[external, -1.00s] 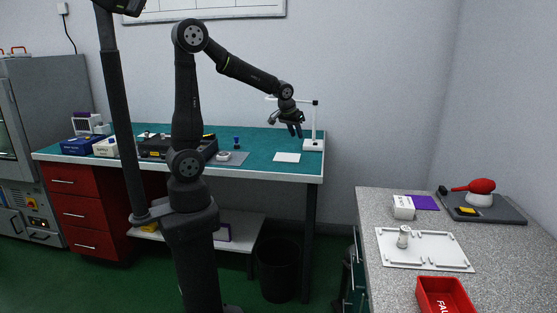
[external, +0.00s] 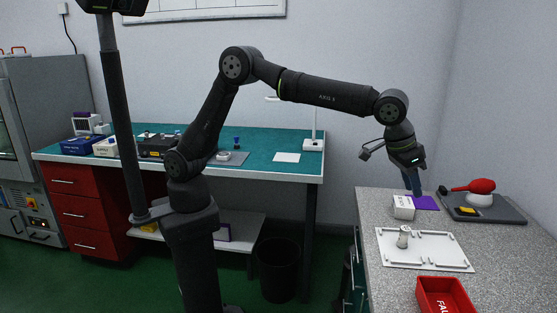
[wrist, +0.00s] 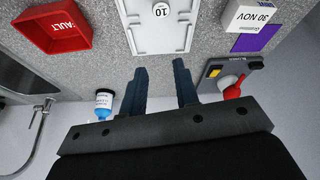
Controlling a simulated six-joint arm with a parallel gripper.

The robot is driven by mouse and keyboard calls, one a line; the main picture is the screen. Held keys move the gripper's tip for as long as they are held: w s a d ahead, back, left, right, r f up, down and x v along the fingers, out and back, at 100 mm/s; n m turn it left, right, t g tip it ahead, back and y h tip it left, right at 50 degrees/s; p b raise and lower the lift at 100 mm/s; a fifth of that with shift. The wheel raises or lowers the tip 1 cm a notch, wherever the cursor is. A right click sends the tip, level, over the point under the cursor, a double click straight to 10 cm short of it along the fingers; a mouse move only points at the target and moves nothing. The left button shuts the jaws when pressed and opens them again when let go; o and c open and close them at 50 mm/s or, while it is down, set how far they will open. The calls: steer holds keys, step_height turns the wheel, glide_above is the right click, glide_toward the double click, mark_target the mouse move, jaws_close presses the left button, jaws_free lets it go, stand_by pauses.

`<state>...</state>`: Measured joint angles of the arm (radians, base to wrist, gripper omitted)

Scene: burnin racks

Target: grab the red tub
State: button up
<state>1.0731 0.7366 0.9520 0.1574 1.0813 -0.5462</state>
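The red tub (external: 432,290), with white lettering on its wall, sits on the speckled grey counter at the near right, cut by the bottom edge of the external view. In the wrist view the tub (wrist: 68,47) is at the upper left, reading "FAULT". My gripper (external: 413,188) points down over the back of that counter, near the purple sheet and well away from the tub. In the wrist view its two dark blue fingers (wrist: 160,72) are apart with nothing between them. The tub lies to the left of the fingers there.
A white tray (external: 445,250) with a small cylinder (external: 403,238) lies between gripper and tub. A white box (external: 403,208), a purple sheet (external: 428,203) and a dark pad with a red-handled object (external: 480,187) are at the back. A blue-capped bottle (wrist: 104,102) shows in the wrist view.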

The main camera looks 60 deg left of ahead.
mark_target(438, 278)
steer(key=s+d+m, duration=0.2)
steer(key=s+d, duration=0.7)
steer(key=s, duration=0.2)
steer(key=shift+h, duration=0.3)
steer(key=x, duration=0.6)
steer(key=s+x, duration=0.1)
steer(key=x, duration=1)
steer(key=shift+s+d+f, duration=0.15)
steer(key=shift+f, duration=0.35)
steer(key=shift+g, duration=0.3)
jaws_close()
